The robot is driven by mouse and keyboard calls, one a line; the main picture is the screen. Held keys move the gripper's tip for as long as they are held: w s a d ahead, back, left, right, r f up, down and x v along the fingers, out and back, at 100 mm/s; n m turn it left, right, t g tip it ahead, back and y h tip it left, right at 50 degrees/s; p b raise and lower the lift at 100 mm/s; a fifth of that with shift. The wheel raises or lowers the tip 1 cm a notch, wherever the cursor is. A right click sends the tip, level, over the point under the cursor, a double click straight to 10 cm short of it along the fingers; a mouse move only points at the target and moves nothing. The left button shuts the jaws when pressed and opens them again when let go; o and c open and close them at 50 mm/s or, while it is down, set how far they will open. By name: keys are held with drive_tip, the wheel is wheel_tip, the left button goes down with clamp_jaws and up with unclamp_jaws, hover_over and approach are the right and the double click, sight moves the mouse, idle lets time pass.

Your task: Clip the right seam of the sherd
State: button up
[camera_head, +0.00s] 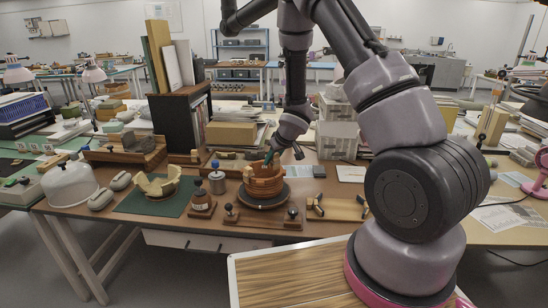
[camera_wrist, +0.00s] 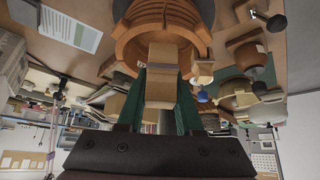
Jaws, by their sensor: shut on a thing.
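The terracotta pot (camera_head: 262,187) stands upright on a dark round turntable (camera_head: 278,203) on the wooden bench. In the wrist view the curved pot wall (camera_wrist: 128,45) fills the top middle. My gripper (camera_wrist: 162,82) comes down at the pot's right rim; in the head view (camera_head: 272,157) its green fingers overlap the rim. The two green fingers are shut on a tan, block-shaped clip (camera_wrist: 163,54), which lies against or just in front of the pot wall. Whether it touches the wall I cannot tell. The sherd's seam is hidden behind the clip and fingers.
A wooden tray with black-ended tools (camera_head: 341,208) lies to the right. A black bookcase (camera_head: 178,122) stands behind.

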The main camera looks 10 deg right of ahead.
sight(272, 166)
drive_tip(key=shift+f, duration=1.8)
drive_tip(key=shift+f, duration=1.25)
idle(0.8)
drive_tip(key=o, duration=0.9)
drive_tip(key=shift+r, duration=0.1)
drive_tip(key=v, duration=1)
drive_tip(key=shift+s+r, duration=0.25)
